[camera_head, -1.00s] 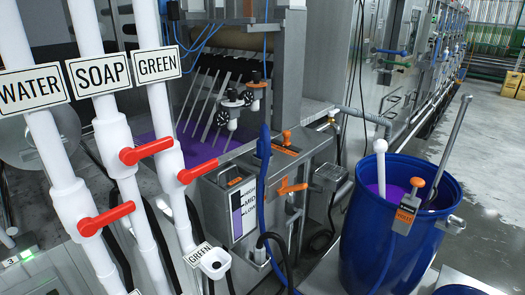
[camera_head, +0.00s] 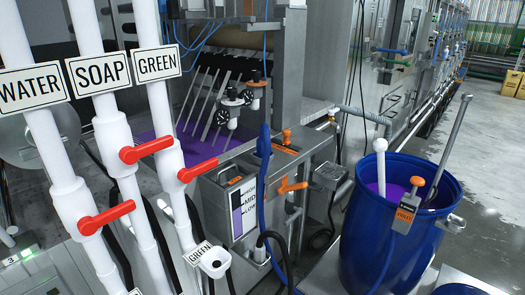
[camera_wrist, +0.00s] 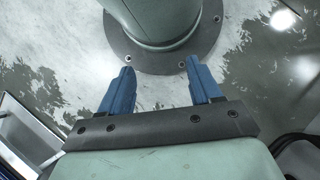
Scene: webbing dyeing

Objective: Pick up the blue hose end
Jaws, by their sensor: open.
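The blue hose (camera_head: 261,190) hangs over the edge of the metal box with the HIGH, MID and LOW scale, in the middle of the head view. Its upper end (camera_head: 264,133) sticks up above the box's top edge; its lower part runs down the front of the box. My gripper (camera_wrist: 160,66) shows only in the wrist view. Its two blue fingers are spread apart with nothing between them. Under them are the wet grey floor and a round bolted base plate. No hose shows in the wrist view, and my gripper is apart from it.
White pipes labelled WATER, SOAP and GREEN with red handles (camera_head: 107,217) stand at the left. A blue barrel (camera_head: 374,240) of purple liquid stands at the right. The metal box (camera_head: 222,192) has orange handles (camera_head: 291,187). A black hose (camera_head: 273,243) runs low beside the blue one.

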